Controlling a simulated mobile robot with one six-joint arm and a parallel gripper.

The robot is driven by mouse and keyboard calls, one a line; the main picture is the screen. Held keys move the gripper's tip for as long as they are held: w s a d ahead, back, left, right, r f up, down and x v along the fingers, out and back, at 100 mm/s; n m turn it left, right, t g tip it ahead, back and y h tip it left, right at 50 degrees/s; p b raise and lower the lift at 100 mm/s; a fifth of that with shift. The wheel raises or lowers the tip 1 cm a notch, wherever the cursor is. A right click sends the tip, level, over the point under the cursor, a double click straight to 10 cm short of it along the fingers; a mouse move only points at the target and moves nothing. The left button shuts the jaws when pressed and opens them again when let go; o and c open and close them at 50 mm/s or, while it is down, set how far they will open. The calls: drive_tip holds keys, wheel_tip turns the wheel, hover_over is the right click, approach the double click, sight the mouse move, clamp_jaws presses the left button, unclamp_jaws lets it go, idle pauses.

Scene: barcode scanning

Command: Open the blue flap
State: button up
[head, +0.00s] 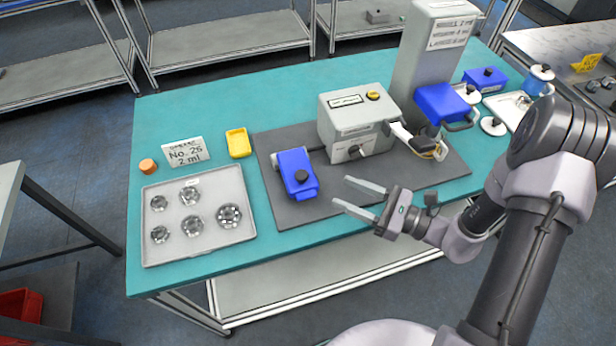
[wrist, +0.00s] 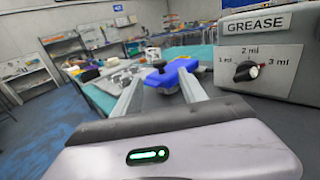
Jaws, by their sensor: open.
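A blue flap-like piece (head: 293,165) with a black knob lies on the dark grey mat, left of the grease machine. It also shows in the wrist view (wrist: 178,72), ahead of my fingers. It looks flat and closed over whatever is under it; I cannot see beneath. My gripper (head: 342,191) is open and empty, to the right of the blue piece and apart from it, pointing left. In the wrist view my two fingers (wrist: 160,76) are spread, with the blue piece beyond their tips. A second blue part (head: 440,103) is on the tall grey machine.
The grey grease machine (head: 340,118) stands behind my fingers, its dial on the right in the wrist view. A metal tray (head: 210,178) with several round parts, a yellow dish (head: 238,142) and an orange cap (head: 148,166) are at left. The mat (head: 320,206) is bare near my fingertips.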

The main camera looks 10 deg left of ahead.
sight(307, 178)
drive_tip(key=b+x, duration=0.1)
drive_tip(key=x, duration=0.9)
drive_tip(key=shift+a, duration=0.4)
clamp_jaws()
idle(0.6)
